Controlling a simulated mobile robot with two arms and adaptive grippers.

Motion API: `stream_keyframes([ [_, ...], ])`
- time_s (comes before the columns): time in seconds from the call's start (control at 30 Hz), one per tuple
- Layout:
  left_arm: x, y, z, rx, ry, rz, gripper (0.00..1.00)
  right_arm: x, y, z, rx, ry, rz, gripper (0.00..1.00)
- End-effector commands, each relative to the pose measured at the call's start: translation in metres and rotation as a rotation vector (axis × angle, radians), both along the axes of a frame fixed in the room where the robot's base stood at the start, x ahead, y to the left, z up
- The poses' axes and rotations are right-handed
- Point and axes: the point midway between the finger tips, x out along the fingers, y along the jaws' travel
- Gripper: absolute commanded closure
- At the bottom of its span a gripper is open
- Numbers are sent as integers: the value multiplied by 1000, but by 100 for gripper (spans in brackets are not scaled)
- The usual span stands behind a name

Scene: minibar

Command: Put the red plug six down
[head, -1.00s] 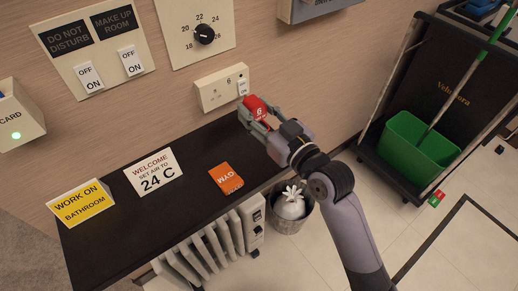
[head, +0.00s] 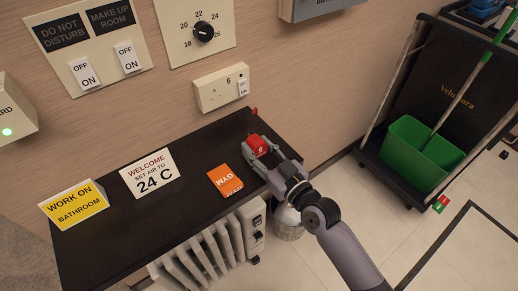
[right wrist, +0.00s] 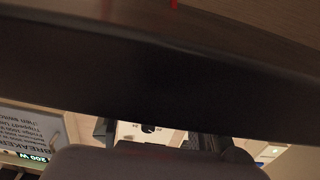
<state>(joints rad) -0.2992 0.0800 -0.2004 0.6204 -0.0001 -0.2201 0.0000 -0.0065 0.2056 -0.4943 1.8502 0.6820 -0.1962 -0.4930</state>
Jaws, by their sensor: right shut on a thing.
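The red plug (head: 257,145) is between the fingers of my right gripper (head: 259,151), at the right end of the dark shelf. The gripper is shut on it; its fingers hide part of the plug's sides. I cannot tell whether the plug touches the shelf top. The socket plate marked 6 (head: 220,91) is on the wall behind, apart from the plug. In the right wrist view the dark shelf (right wrist: 150,85) fills most of the picture and the plug cannot be made out. My left gripper is not in view.
An orange card (head: 226,181) lies left of the gripper, with a white welcome sign (head: 149,173) and a yellow sign (head: 75,204) farther left. A small red thing (head: 254,112) stands at the shelf's back edge. A white radiator (head: 205,248) is below. Bare shelf lies behind the cards.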

Motion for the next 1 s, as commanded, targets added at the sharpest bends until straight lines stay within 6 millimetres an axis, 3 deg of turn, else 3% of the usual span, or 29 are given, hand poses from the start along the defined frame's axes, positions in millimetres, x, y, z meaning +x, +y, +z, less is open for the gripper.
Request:
stream_keyframes([
  [0.17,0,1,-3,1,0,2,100,0,0,-3,0,-1,0,100],
  [0.2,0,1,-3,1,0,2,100,0,0,-4,-1,-1,0,62],
  [0.5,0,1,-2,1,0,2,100,0,0,-3,0,0,0,42],
  [0.87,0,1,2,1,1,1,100,0,0,3,1,0,0,42],
  [1.0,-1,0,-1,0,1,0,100,-16,-12,-2,-3,3,-1,42],
])
